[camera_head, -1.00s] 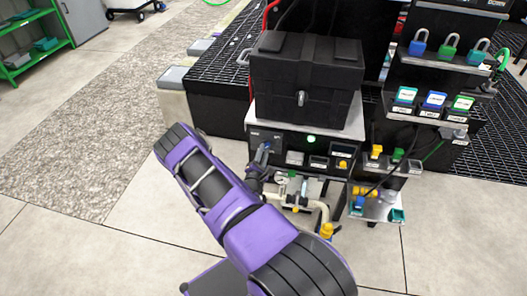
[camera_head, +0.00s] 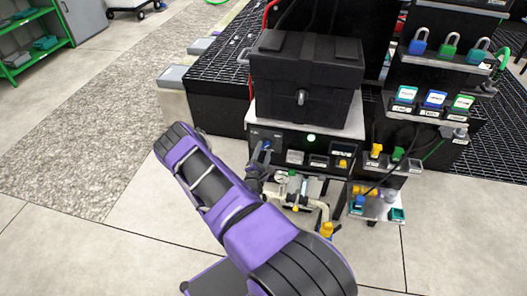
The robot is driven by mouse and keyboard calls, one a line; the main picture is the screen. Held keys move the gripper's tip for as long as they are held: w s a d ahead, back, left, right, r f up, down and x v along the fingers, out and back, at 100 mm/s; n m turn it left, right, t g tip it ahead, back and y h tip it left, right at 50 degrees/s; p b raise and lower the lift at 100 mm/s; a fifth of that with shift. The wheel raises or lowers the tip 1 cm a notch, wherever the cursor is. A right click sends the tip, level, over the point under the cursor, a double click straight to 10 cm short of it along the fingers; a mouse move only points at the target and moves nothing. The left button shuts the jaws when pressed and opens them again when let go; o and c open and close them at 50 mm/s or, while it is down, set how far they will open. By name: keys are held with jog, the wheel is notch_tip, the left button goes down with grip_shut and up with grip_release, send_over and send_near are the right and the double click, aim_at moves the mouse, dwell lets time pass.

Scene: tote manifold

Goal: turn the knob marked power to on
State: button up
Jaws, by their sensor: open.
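My gripper (camera_head: 262,156) is open at the end of the purple arm, right at the panel's left end by the blue knob. The fingers partly cover that area, and I cannot tell whether they touch the knob.
The black toolbox (camera_head: 305,85) stands on the panel's housing. Pale pipes with a yellow fitting (camera_head: 326,230) stand below the panel, close to my wrist. Padlocks (camera_head: 449,47) and labelled blocks (camera_head: 434,99) sit on shelves at right.

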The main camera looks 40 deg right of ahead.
jog(key=v, duration=1.7)
jog(key=shift+s+p, duration=0.2)
jog(key=shift+p, duration=0.1)
jog(key=shift+a, duration=0.1)
